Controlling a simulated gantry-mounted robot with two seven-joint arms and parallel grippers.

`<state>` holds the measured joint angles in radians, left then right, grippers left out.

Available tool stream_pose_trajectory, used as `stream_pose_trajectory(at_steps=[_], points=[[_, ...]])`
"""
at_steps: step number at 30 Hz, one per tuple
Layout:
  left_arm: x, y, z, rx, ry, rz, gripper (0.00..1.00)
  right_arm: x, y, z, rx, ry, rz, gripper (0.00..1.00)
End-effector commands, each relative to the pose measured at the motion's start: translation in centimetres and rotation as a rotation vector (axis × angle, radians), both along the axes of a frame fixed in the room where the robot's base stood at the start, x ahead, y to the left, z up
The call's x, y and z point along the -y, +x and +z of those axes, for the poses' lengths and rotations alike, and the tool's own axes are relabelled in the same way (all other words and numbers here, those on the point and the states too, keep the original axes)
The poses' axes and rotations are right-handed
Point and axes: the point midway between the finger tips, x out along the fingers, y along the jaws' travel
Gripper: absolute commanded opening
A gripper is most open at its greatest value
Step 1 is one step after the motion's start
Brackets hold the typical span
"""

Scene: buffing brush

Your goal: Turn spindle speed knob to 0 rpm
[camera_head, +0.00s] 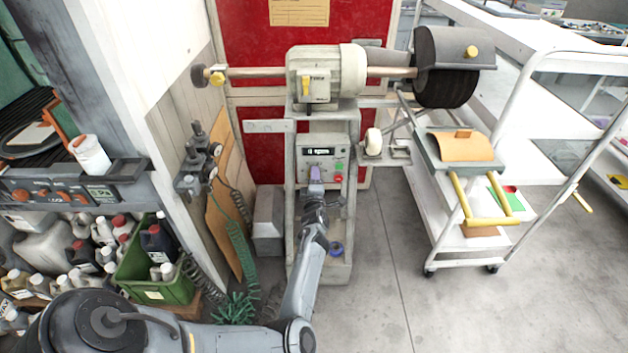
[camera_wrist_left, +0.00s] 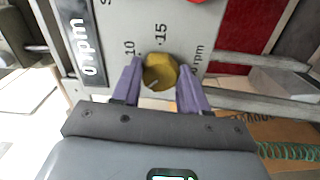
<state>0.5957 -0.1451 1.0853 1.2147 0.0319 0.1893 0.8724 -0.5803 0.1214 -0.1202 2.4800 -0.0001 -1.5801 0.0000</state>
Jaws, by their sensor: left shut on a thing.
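The spindle speed knob (camera_wrist_left: 160,72) is a round yellow dial on the grey control panel (camera_head: 336,165), with the marks 10, 15 and rpm printed around it. A pale line on the knob points to the lower left in the wrist view. My left gripper (camera_head: 316,174) is at the panel, its two purple fingers on either side of the knob, shut on it. In the head view the gripper hides the knob. A black display (camera_wrist_left: 84,45) on the panel reads 0 rpm. My right gripper is not in view.
The buffing machine (camera_head: 325,75) stands above the panel, with a large dark brush wheel (camera_head: 446,68) at its right. Red and green buttons sit on the panel beside my gripper. A white cart (camera_head: 455,235) stands to the right, and a green crate (camera_head: 150,272) with bottles lies left.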

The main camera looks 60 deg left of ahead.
Motion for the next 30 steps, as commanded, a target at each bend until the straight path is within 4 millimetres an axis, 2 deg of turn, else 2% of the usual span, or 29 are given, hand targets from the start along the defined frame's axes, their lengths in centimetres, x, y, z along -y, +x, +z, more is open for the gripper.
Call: stream_pose_trajectory(at_steps=[18, 30], points=[[0.0, 0.0, 0.0, 0.479, -0.296, 0.001, 0.13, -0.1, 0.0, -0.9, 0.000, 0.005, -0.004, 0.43], [0.0, -0.1, 0.0, 0.655, -0.405, 0.001, 0.13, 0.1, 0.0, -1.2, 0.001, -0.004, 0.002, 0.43]])
